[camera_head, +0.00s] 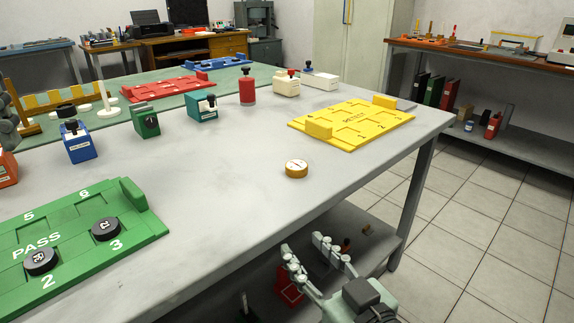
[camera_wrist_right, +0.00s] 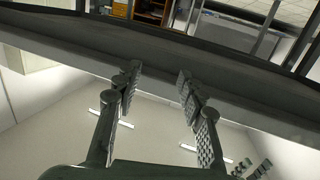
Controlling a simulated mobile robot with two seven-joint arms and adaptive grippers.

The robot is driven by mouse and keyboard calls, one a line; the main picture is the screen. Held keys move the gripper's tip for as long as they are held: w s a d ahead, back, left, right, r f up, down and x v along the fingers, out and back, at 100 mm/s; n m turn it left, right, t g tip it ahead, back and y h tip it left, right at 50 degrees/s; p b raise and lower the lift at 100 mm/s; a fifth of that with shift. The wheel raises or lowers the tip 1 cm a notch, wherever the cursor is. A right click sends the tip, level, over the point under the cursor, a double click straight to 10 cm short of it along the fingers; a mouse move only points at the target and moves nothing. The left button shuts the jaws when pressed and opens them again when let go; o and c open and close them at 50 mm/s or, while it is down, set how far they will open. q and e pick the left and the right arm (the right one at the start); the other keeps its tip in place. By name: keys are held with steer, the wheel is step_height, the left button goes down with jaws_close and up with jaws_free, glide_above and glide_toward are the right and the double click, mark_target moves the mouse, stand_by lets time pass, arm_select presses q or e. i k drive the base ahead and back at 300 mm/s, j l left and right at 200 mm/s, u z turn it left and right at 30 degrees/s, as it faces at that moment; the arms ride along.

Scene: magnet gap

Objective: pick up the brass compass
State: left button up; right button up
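The brass compass (camera_head: 296,168) is a small round gold-coloured piece with a pale face. It lies flat on the grey table (camera_head: 215,195), near its front edge, in the head view. My right gripper (camera_head: 305,244) is open and empty, below and in front of the table edge, apart from the compass. Its two fingers (camera_wrist_right: 158,88) show spread apart in the right wrist view, with the table's edge beyond them and no compass in sight.
A yellow tray (camera_head: 372,118) lies behind right of the compass. A green tray (camera_head: 145,232) marked PASS holds two black pucks at left. A red cylinder (camera_head: 247,90) and several coloured blocks stand along the back. The table around the compass is clear.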

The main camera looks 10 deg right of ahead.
mark_target(293, 167)
steer(key=i+l+z, duration=0.2)
steer(key=l, duration=0.2)
steer(key=i+l+z, duration=0.2)
steer(key=l, duration=0.15)
steer(key=i+l+z, duration=0.2)
steer(key=l, duration=0.2)
steer(key=k, duration=0.05)
